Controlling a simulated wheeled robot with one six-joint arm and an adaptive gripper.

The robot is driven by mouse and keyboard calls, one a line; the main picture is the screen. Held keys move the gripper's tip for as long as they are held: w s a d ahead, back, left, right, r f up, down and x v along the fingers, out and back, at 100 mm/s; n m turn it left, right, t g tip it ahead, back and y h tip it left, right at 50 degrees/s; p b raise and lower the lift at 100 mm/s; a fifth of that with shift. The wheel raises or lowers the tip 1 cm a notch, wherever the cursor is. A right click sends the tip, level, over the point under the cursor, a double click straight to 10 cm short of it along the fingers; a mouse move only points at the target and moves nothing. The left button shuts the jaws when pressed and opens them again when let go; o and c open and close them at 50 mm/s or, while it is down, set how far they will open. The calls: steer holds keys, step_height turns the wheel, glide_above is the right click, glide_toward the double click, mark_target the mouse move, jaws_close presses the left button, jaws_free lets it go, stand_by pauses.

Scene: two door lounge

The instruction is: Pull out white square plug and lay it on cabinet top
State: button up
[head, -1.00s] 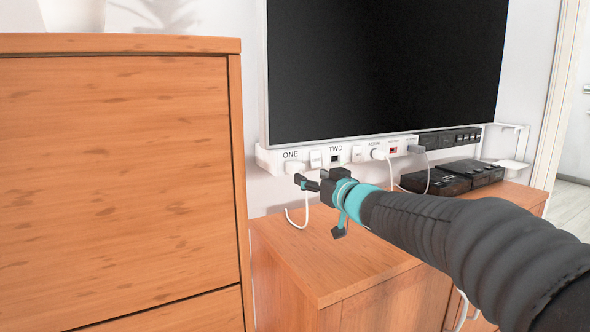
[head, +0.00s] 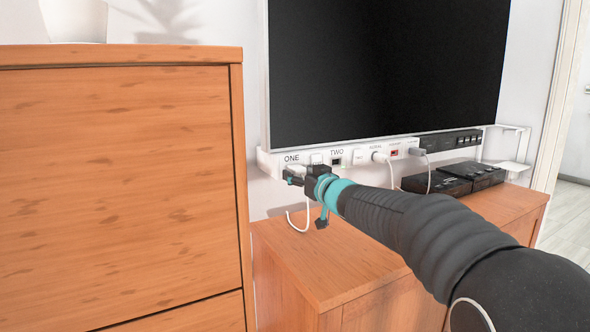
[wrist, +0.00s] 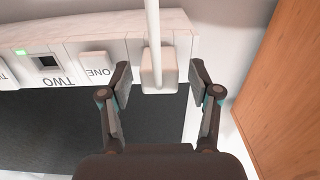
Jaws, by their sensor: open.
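The white square plug (wrist: 158,75) sits in the end of the white power strip (head: 345,158), beside the label ONE, its white cord (head: 305,217) hanging down in a loop. My gripper (wrist: 160,72) is open in the wrist view, one finger on each side of the plug, with a visible gap to both. In the head view my gripper (head: 291,176) covers part of the plug. The low wooden cabinet top (head: 330,262) lies below the strip, bare at its near left part.
A tall wooden cabinet (head: 120,180) stands close on the left of my gripper. A large dark screen (head: 385,65) hangs above the strip. Other plugs, such as a round white one (head: 380,157), sit farther right. Black boxes (head: 455,178) stand on the low cabinet.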

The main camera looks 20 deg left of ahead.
mark_target(301, 174)
steer(key=shift+x, duration=0.95)
steer(key=shift+d, duration=0.1)
jaws_close()
steer(key=shift+s+d, duration=0.1)
steer(key=shift+v, duration=2.8)
